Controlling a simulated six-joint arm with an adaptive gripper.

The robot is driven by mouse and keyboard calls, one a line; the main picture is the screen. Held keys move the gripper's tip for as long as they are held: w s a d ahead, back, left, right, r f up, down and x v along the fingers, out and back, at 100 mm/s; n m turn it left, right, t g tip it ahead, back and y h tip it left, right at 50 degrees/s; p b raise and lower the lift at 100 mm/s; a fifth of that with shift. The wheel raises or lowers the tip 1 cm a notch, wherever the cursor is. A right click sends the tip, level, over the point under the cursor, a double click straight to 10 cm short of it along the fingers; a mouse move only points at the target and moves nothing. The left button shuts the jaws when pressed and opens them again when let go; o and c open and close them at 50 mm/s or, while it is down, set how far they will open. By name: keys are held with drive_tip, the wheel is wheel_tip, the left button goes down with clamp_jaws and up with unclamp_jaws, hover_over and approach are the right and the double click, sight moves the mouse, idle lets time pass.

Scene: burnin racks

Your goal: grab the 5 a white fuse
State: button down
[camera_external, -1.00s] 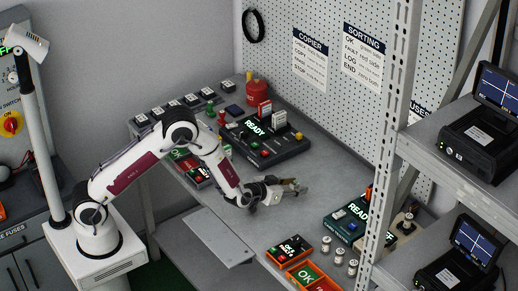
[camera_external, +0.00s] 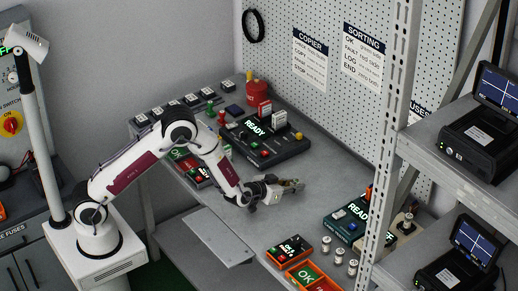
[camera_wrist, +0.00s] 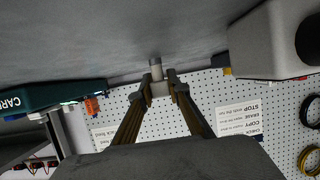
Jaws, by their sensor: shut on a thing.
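In the wrist view my gripper (camera_wrist: 161,90) is shut on a small pale cylinder, which looks like a white fuse (camera_wrist: 155,66); its marking cannot be read. In the external view my gripper (camera_external: 294,186) reaches right, above the bare middle of the bench, and the held fuse is too small to make out there. Several pale fuses (camera_external: 339,257) stand upright near the bench's front right, apart from my gripper.
Orange-framed trays (camera_external: 306,275) and a dark teal device (camera_external: 350,215) sit on the right of the bench. A black READY unit (camera_external: 265,138) stands behind my gripper. A metal rack post (camera_external: 391,150) rises at right. The bench middle (camera_external: 325,185) is clear.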

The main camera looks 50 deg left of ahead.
sight(295, 182)
drive_tip(key=shift+r, duration=4.85)
